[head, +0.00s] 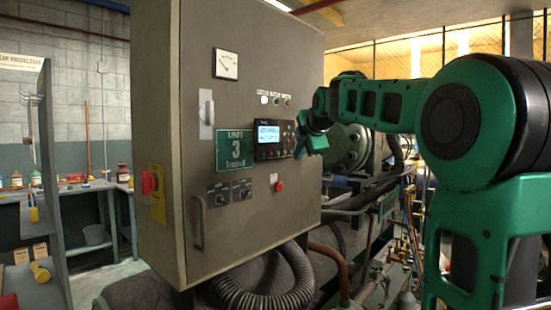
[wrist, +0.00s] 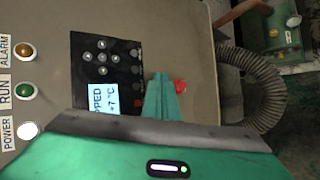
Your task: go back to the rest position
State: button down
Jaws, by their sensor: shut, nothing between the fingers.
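My gripper (head: 314,142) is at the front of the grey control cabinet (head: 160,240), just right of the controller's lit display (head: 269,133). In the wrist view my green fingers (wrist: 160,82) are together with nothing between them. They lie beside the black controller panel (wrist: 125,62), and a red button (wrist: 180,87) shows just past them. The display (wrist: 102,97) reads in part "PPED" and "-7 °C". I cannot tell whether the fingertips touch the panel. My green arm reaches in from the right.
A red knob on a yellow plate (head: 150,182) juts from the cabinet's left side. A ribbed hose (head: 270,298) bends below the cabinet. Pipes and machinery (head: 355,205) stand behind and right. A shelf with bottles (head: 85,185) is at the far left.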

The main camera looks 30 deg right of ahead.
dwell(0.4)
jog(key=s+a+f+m+g+y, duration=0.1)
jog(key=s+a+f+m+g, duration=0.1)
jog(key=s+f+m, duration=0.5)
jog(key=s+a+f+m+g+y, duration=0.1)
jog(key=s+a+f+m+g, duration=0.2)
jog(key=s+f, duration=1.5)
jog(key=s+a+f+m+g+y, duration=0.1)
jog(key=s+a+f+m+g, duration=0.2)
jog(key=s+f+m, duration=0.9)
jog(key=s+g, duration=0.3)
jog(key=s, duration=0.4)
jog(key=shift+s+f+m, duration=0.15)
jog(key=shift+f+m, duration=0.1)
jog(key=shift+m, duration=0.15)
jog(key=shift+a, duration=0.1)
jog(key=shift+w+f, duration=0.2)
jog(key=shift+w, duration=0.45)
jog(key=c, duration=2.4)
grip_release()
jog(key=shift+c, duration=0.2)
